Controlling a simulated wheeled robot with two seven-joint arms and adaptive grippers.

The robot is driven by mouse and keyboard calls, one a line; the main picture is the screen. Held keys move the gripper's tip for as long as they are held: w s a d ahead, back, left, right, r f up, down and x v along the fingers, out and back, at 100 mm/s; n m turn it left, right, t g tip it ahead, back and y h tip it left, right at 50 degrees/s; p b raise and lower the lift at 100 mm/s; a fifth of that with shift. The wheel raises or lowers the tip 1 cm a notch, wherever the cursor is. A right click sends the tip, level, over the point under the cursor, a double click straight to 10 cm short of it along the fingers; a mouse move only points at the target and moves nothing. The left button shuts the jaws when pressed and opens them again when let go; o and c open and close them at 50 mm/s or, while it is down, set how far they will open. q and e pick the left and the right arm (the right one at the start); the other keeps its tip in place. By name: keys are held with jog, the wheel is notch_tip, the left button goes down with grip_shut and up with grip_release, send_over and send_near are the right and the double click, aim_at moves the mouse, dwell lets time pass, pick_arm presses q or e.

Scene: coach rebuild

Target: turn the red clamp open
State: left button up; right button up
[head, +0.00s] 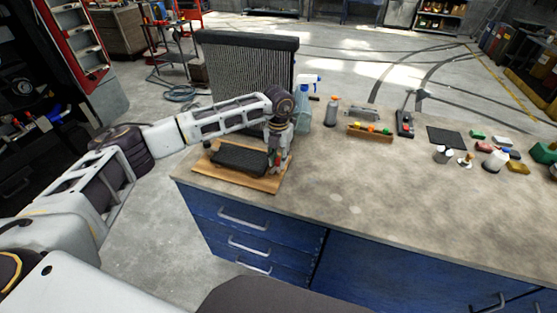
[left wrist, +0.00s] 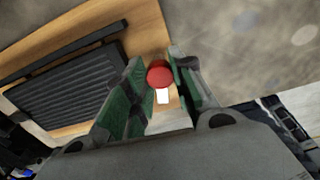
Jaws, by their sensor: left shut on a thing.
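The red clamp (left wrist: 159,75) shows in the left wrist view as a round red knob with a small white piece below it. My left gripper (left wrist: 160,82) is closed around it, one green-padded finger on each side. In the head view my left gripper (head: 276,163) points down at the right side of a wooden board (head: 262,185). A dark ribbed block (head: 238,157) lies on the board to the left of the gripper. In the head view the clamp is mostly hidden by the fingers. My right gripper is not in view.
A spray bottle (head: 304,97) and a tall ribbed panel (head: 247,65) stand behind the gripper. A wooden tray (head: 368,136) with coloured pieces lies farther right. The middle and front of the worktop (head: 350,195) are clear.

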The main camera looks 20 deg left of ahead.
aim_at(278, 160)
pick_arm(q)
jog(key=shift+w+r+n, duration=0.1)
jog(key=shift+n, duration=0.8)
jog(key=o, duration=1.1)
jog(key=shift+c, duration=0.2)
notch_tip(278, 160, up, 12)
dwell(0.4)
